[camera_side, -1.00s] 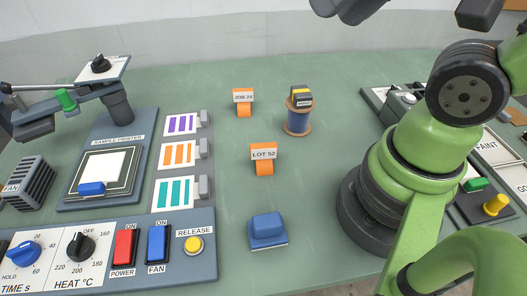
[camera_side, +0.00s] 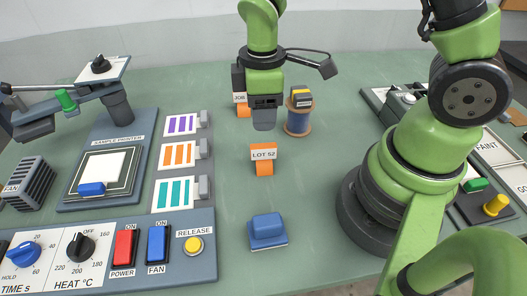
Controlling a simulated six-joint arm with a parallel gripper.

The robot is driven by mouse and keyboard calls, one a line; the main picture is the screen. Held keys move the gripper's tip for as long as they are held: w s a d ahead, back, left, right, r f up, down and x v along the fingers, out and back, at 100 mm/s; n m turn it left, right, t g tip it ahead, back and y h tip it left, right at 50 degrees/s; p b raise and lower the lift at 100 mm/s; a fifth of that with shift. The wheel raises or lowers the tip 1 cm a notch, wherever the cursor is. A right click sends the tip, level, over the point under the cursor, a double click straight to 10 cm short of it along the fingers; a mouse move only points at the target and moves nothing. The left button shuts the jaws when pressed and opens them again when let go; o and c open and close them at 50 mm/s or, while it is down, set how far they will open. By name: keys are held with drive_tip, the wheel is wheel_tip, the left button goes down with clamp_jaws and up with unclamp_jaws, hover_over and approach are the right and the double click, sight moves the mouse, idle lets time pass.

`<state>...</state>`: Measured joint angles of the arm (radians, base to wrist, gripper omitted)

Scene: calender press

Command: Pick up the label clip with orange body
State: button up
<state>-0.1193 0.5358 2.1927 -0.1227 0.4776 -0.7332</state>
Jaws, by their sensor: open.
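Two label clips with orange bodies stand on the green table. The nearer one, marked LOT 52 (camera_side: 264,160), is in full view at mid-table. The farther one, marked JOB (camera_side: 240,103), is partly hidden behind my gripper. My gripper (camera_side: 265,122) points down just in front of the JOB clip and behind the LOT 52 clip, apart from the LOT 52 clip. It is open, with nothing seen between its fingers, which overlap in this view.
A blue spool with a yellow-and-black block on top (camera_side: 299,113) stands close to the right of my gripper. A blue stamp-like block (camera_side: 267,230) sits nearer. The sample printer (camera_side: 120,150), colour cards (camera_side: 178,155) and control panel (camera_side: 110,250) fill the left.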

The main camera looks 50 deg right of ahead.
sight(263, 146)
wheel_tip(263, 146, down, 9)
drive_tip(key=shift+s+a+f, duration=0.1)
drive_tip(key=shift+s, duration=0.05)
idle(0.4)
drive_tip(key=shift+c, duration=0.5)
clamp_jaws()
